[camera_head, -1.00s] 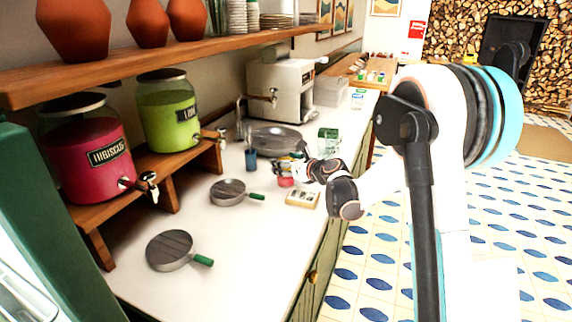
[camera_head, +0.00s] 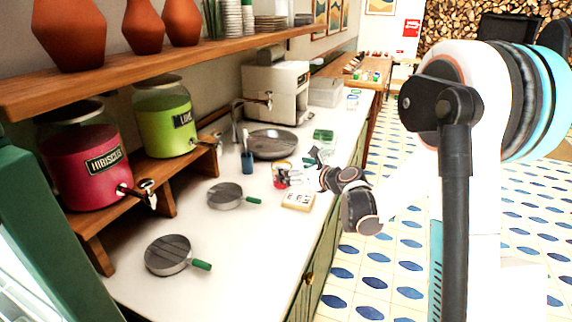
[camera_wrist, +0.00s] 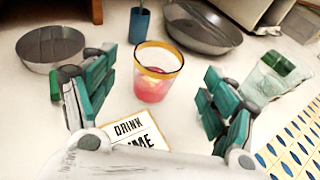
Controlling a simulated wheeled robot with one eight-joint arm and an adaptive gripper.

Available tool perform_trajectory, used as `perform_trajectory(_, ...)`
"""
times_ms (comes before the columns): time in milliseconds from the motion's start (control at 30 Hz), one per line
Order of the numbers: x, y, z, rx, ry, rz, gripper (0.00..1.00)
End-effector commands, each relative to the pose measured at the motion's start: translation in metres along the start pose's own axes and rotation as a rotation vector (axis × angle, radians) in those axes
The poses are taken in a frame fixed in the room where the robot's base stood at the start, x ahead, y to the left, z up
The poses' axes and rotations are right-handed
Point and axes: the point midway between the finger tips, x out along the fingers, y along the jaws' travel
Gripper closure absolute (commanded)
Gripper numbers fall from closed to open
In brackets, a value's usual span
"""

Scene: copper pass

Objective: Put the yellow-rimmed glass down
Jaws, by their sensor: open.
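The yellow-rimmed glass (camera_wrist: 157,72) stands upright on the white counter with a pink drink in it. It also shows in the head view (camera_head: 279,179), partly hidden by my gripper. My gripper (camera_wrist: 160,82) is open, with its green-padded fingers spread to the left and right of the glass. Both fingers look clear of the glass in the wrist view. In the head view, my gripper (camera_head: 304,167) is just right of the glass.
A drink card (camera_wrist: 138,132) lies close in front of the glass. A blue cup (camera_wrist: 139,25), pans (camera_wrist: 51,48) and a clear green-topped container (camera_wrist: 277,75) stand around. Drink dispensers (camera_head: 84,158) line the wall. The near counter is partly clear.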

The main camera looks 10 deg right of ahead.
Motion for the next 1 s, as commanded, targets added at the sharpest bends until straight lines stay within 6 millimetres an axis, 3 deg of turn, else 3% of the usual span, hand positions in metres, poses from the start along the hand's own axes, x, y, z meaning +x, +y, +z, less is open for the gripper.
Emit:
perform_trajectory(100, -0.022, -0.001, 0.002, 0.001, -0.001, -0.002, 0.22)
perform_trajectory(300, -0.042, 0.000, 0.000, 0.000, 0.000, 0.000, 0.22)
perform_trajectory(767, -0.046, 0.003, 0.001, -0.019, 0.005, 0.003, 0.22)
perform_trajectory(867, -0.052, 0.012, 0.007, -0.103, 0.025, 0.014, 0.22)
perform_trajectory(1000, -0.070, 0.041, 0.020, -0.357, 0.083, 0.055, 0.22)
